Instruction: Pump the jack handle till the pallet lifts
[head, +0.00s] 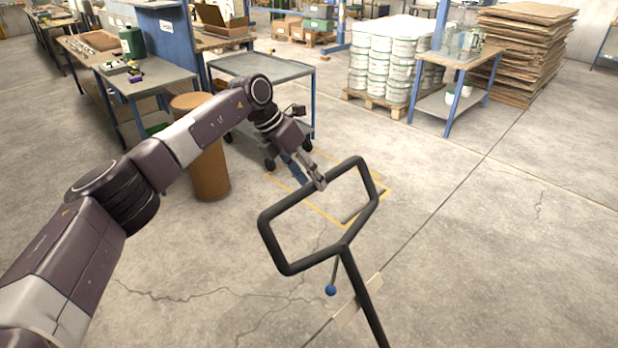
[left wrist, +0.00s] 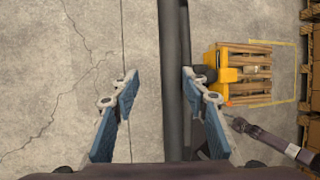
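The jack handle is a black loop (head: 288,267) on a stem, with a blue knob (head: 331,290) below the loop. My left gripper (head: 320,184) is at the far bar of the loop. In the left wrist view its two blue-padded fingers (left wrist: 160,76) stand apart, with the dark handle bar (left wrist: 173,45) passing between or just beneath them. The yellow jack body (left wrist: 224,72) and a wooden pallet (left wrist: 262,58) show at the right of that view. Whether the pallet is off the floor cannot be told. Another arm (left wrist: 270,138), seemingly my right, shows there; its gripper is too small to read.
A grey cart (head: 258,66) and a brown drum (head: 209,170) stand beyond my left arm. A workbench (head: 460,57), white buckets (head: 385,50) on a pallet and stacked boards (head: 522,45) stand at the back. The floor right of the handle is clear.

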